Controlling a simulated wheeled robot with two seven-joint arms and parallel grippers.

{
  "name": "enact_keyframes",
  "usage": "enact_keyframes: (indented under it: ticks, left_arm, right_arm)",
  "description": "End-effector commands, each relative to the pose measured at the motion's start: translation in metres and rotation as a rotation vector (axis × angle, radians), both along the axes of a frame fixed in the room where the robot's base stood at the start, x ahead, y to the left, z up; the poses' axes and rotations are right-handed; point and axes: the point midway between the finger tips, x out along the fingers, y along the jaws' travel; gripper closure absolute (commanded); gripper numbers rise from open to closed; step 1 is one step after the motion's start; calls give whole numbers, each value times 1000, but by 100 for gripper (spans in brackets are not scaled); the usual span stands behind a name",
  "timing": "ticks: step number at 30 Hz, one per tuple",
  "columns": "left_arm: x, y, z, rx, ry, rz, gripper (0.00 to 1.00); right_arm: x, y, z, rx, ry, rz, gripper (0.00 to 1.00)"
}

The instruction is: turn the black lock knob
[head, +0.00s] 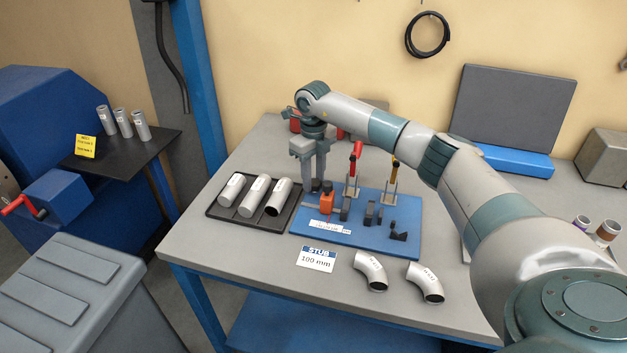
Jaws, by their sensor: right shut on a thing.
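My right gripper (316,186) reaches down from above at the back left of the blue fixture board (375,237). It is shut at the top of an orange block (327,203), where the small black lock knob (328,187) sits. The fingers partly hide the knob, and its turn angle is too small to tell. My left gripper is not in view.
A black tray (212,211) with three grey tubes stands left of the board. Two pipe elbows (371,271) (426,283) and a "STUB 100 mm" card (317,259) lie in front.

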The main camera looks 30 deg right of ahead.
Motion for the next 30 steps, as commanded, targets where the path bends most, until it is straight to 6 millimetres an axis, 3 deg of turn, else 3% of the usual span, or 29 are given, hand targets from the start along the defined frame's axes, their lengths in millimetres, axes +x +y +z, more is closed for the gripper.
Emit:
enact_keyframes:
  ticks: [9,26,27,29,30]
  left_arm:
    - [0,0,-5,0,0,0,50]
    - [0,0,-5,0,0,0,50]
    - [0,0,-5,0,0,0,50]
    - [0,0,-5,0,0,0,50]
    - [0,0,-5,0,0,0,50]
  right_arm:
    - [3,-2,6,1,-12,-179,91]
    - [4,-3,7,1,-14,-222,91]
    - [4,-3,7,1,-14,-221,61]
    - [3,-2,6,0,-12,-221,50]
    - [3,-2,6,0,-11,-221,50]
